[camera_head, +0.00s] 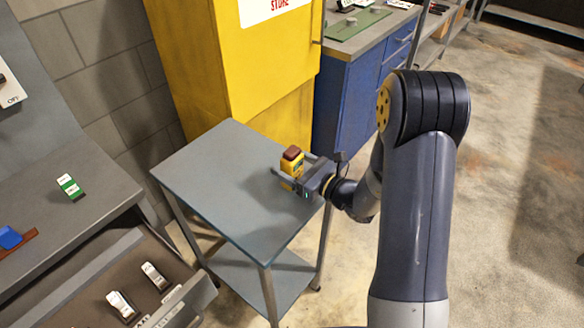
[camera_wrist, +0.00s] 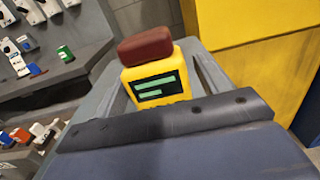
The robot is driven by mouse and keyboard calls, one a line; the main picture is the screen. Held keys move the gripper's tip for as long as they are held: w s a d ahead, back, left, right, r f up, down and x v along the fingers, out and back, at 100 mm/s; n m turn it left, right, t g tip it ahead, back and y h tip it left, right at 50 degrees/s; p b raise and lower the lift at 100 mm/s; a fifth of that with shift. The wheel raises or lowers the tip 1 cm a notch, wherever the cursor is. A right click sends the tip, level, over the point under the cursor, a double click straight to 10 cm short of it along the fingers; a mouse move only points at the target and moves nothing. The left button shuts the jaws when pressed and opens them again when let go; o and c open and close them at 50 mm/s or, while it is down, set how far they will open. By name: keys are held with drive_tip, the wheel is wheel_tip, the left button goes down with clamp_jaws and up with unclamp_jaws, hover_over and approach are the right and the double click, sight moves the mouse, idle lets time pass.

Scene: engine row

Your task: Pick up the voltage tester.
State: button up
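The voltage tester (camera_head: 291,168) appears to be the yellow block with a dark red-brown top, standing upright near the right edge of a grey table. In the wrist view the tester (camera_wrist: 157,82) shows a dark display with green bars facing me. My gripper (camera_head: 294,170) reaches in from the right, low over the tabletop, with one finger on each side of the tester. In the wrist view my gripper (camera_wrist: 160,76) looks open, with a narrow gap beside the tester. The tester's base is hidden behind the gripper body.
The grey table (camera_head: 215,180) is otherwise bare. A yellow cabinet (camera_head: 225,70) stands close behind it, and a blue bench (camera_head: 345,100) is at the back right. At left are a grey workbench (camera_head: 60,215) and an open drawer (camera_head: 185,305) holding several small devices.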

drive_tip(key=c, duration=1)
drive_tip(key=shift+c, duration=0.2)
drive_tip(key=shift+r, duration=0.15)
